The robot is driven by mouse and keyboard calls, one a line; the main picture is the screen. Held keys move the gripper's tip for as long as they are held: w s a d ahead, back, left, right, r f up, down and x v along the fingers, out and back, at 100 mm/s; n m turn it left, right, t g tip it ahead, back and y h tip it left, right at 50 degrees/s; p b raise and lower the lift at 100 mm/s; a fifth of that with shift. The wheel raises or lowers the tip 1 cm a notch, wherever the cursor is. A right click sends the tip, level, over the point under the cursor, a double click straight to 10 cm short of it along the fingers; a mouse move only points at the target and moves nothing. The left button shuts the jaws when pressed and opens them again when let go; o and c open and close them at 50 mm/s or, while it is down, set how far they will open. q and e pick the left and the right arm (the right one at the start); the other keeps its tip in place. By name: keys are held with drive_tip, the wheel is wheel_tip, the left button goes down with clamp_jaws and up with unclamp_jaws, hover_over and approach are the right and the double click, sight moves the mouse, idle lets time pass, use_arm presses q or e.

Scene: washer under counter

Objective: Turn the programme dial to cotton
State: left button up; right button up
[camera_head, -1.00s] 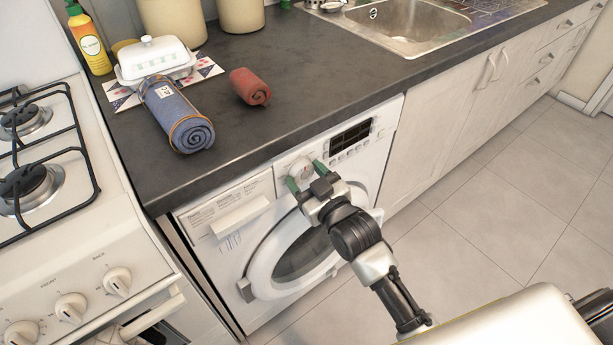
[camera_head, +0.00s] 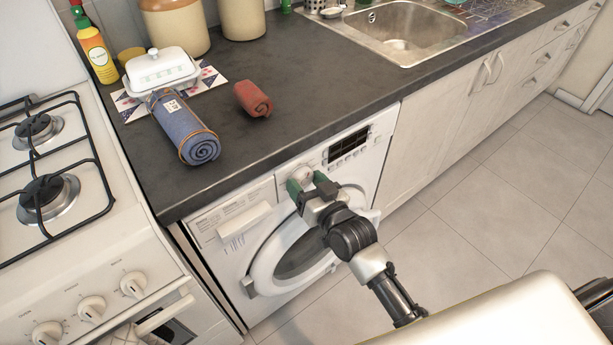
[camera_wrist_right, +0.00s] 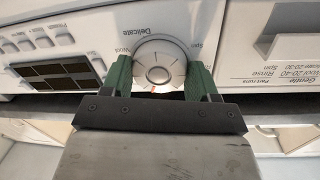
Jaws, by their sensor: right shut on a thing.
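The white washing machine (camera_head: 228,262) stands under the dark counter, its round door closed as far as I can see. The programme dial (camera_wrist_right: 160,65) is a round white knob on the washer's panel, with a small orange-red mark at its lower edge in the right wrist view. Words such as "Delicate" and "Spin" are printed around it; I cannot read "cotton". My right gripper (camera_wrist_right: 160,82) is shut on the dial, one green finger on each side of it. In the head view the right gripper (camera_head: 302,184) partly hides the dial. My left gripper is not in view.
The washer's display (camera_head: 349,143) is right of the dial and the detergent drawer (camera_head: 243,221) left of it. The counter (camera_head: 290,118) overhangs above. It bears a blue rolled towel (camera_head: 185,130) and a red rolled cloth (camera_head: 253,99). The gas stove (camera_head: 100,245) is at the left.

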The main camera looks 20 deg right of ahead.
drive_tip(key=shift+r+m+p, duration=0.1)
drive_tip(key=shift+m+p, duration=0.9)
drive_tip(key=shift+m, duration=0.4)
drive_tip(key=o, duration=0.9)
drive_tip(key=v, duration=1)
drive_tip(key=shift+s+d+r, duration=0.1)
drive_tip(key=shift+s+d, duration=0.1)
drive_tip(key=shift+s, duration=0.2)
